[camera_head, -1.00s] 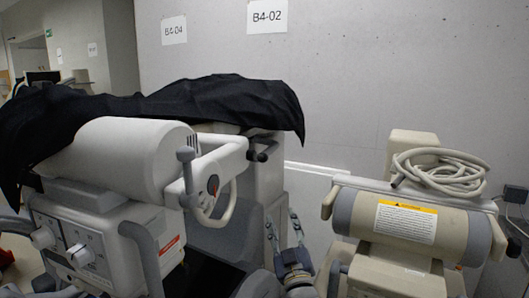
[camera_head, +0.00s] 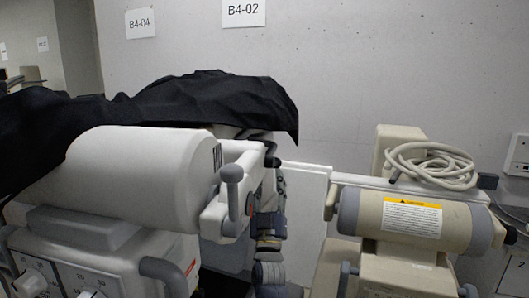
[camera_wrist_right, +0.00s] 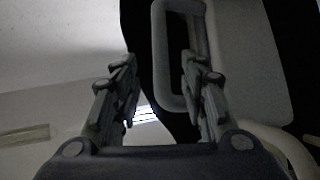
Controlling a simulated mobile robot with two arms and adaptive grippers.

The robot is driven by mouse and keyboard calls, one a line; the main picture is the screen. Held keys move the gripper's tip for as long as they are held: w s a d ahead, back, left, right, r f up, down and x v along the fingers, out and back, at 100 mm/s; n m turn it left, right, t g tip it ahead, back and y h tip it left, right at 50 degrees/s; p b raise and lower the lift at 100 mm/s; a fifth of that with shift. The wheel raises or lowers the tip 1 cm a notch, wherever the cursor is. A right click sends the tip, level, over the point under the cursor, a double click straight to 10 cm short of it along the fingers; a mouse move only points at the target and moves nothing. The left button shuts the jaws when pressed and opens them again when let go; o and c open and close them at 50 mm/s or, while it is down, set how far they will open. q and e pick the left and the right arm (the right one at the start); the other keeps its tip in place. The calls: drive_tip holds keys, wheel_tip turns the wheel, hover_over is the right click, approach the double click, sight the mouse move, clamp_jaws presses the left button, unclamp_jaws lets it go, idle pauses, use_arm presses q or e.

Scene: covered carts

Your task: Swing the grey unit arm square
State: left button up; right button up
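The grey-white unit (camera_head: 130,180) fills the left of the head view, with a thick cylindrical arm under a black cover (camera_head: 190,100). A pale bracket with a grey knobbed lever (camera_head: 232,190) is at the cylinder's right end. My right gripper (camera_head: 279,178) points up just right of this bracket, partly hidden. In the right wrist view my right gripper (camera_wrist_right: 165,75) is open, its fingers apart. A grey looped handle (camera_wrist_right: 172,98) lies ahead, partly behind the right finger; I cannot tell whether they touch. My left gripper is not in view.
A beige unit (camera_head: 455,225) with a yellow-labelled cylinder and a coiled cable (camera_head: 430,165) stands at the right, near my right arm. A concrete wall (camera_head: 360,70) with the signs B4-04 and B4-02 is behind. A wall box (camera_head: 518,155) is at the far right.

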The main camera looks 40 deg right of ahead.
sight(269, 154)
drive_tip(key=p+x, duration=0.2)
drive_tip(key=x, duration=0.3)
drive_tip(key=shift+w+d+r, duration=0.1)
drive_tip(key=shift+r, duration=0.25)
drive_tip(key=x, duration=0.2)
drive_tip(key=shift+w+d+r+p, duration=0.15)
drive_tip(key=shift+w+d+p, duration=0.1)
drive_tip(key=shift+p, duration=0.15)
drive_tip(key=shift+w+d+r, duration=0.1)
drive_tip(key=shift+w, duration=0.05)
clamp_jaws()
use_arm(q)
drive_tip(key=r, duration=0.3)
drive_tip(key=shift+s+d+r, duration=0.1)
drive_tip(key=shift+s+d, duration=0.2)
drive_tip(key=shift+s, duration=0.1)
